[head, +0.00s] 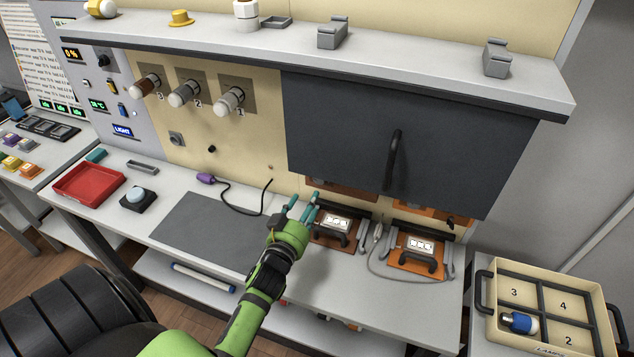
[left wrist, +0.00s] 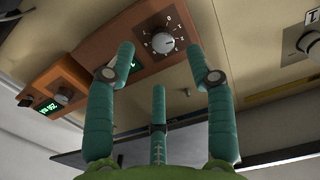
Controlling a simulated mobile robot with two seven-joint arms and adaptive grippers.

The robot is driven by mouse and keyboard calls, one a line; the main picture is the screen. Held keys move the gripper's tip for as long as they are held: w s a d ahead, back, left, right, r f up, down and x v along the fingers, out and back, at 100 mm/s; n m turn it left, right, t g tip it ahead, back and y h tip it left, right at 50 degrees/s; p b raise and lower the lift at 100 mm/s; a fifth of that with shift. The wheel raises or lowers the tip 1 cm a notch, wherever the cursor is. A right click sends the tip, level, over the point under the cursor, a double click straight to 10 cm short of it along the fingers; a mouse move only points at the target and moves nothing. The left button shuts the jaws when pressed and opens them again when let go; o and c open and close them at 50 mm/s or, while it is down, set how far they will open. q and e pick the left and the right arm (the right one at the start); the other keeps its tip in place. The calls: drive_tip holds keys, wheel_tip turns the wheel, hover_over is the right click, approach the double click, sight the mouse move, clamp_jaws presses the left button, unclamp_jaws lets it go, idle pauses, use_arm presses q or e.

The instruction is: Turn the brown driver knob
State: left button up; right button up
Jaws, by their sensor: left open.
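In the left wrist view a brown driver panel (left wrist: 140,50) shows overhead, with a round silver knob (left wrist: 162,42) ringed by white dial marks and a small green display beside it. My left gripper (left wrist: 160,75) has its three teal fingers spread open and empty. The knob shows beyond the gap between the upper fingertips, apart from them as far as I can tell. In the head view the left gripper (head: 305,208) is beside the brown driver (head: 347,190), which is mostly hidden under the dark hood; its knob is hidden there. My right gripper is not in view.
A dark hood door with a handle (head: 394,160) hangs over the drivers. Two fixtures with lit LED plates (head: 337,223) (head: 421,245) sit on the bench. A second orange driver (left wrist: 62,92) is beside the brown one. A grey mat (head: 205,230) lies to the left.

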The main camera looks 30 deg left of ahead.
sight(318, 181)
use_arm(q)
drive_tip(key=x, duration=0.2)
drive_tip(key=p+x, duration=0.1)
drive_tip(key=x, duration=0.1)
drive_tip(key=r+x, duration=0.1)
drive_tip(key=x, duration=0.2)
drive_tip(key=shift+w, duration=0.1)
drive_tip(key=shift+f, duration=0.1)
clamp_jaws()
